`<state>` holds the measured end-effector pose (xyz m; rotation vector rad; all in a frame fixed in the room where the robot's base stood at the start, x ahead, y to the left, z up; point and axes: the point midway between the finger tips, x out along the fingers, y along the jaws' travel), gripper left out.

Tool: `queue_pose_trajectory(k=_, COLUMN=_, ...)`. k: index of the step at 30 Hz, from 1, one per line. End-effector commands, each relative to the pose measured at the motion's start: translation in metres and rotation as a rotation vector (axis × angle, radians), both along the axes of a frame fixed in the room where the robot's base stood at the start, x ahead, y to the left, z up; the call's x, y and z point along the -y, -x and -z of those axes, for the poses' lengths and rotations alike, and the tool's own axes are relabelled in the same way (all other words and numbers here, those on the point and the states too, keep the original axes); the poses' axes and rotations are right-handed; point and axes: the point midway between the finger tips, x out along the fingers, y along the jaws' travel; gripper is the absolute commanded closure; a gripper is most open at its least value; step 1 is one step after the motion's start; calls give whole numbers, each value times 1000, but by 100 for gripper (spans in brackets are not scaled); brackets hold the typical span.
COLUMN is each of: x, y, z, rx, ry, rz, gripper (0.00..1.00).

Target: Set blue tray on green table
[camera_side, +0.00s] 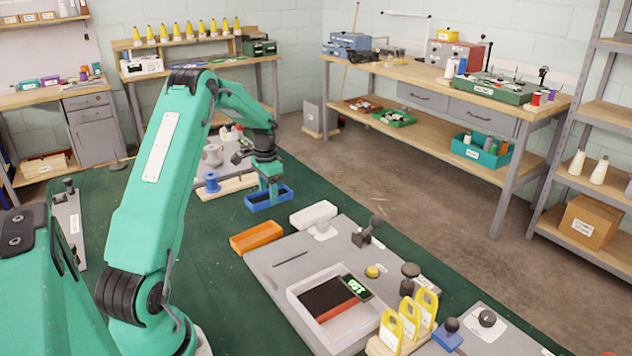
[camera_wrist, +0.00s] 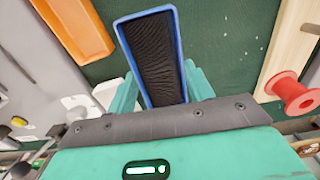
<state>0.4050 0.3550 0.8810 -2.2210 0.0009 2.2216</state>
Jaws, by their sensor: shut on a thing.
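The blue tray (camera_side: 270,203), a small rectangular tray with a dark inside, is at the far part of the green table (camera_side: 200,245). My gripper (camera_side: 268,187) points down and is shut on the tray. In the wrist view, the tray (camera_wrist: 178,42) sits between the teal fingers of my gripper (camera_wrist: 162,92), with its far end reaching away from them. The tray looks level and at or just above the green top. I cannot tell whether its underside touches.
An orange tray (camera_side: 256,237) and a white tray (camera_side: 313,213) lie nearer, beside the grey panel (camera_side: 275,272). A wooden board (camera_side: 226,187) with a blue spool (camera_side: 211,182) is left of the blue tray. A red spool (camera_wrist: 296,93) shows in the wrist view. Bare green surface surrounds the tray.

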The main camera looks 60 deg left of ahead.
Motion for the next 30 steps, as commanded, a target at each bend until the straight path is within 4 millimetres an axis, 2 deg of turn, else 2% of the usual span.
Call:
queue_pose_trajectory(k=5, x=0, y=0, z=7, rx=1, ry=-1, rz=0, gripper=83)
queue_pose_trajectory(k=15, x=0, y=0, z=38, rx=1, ry=-1, rz=-1, gripper=83)
queue_pose_trajectory(k=29, x=0, y=0, z=43, rx=1, ry=-1, rz=-1, gripper=83)
queue_pose_trajectory(k=30, x=0, y=0, z=43, rx=0, ry=0, rz=-1, gripper=40)
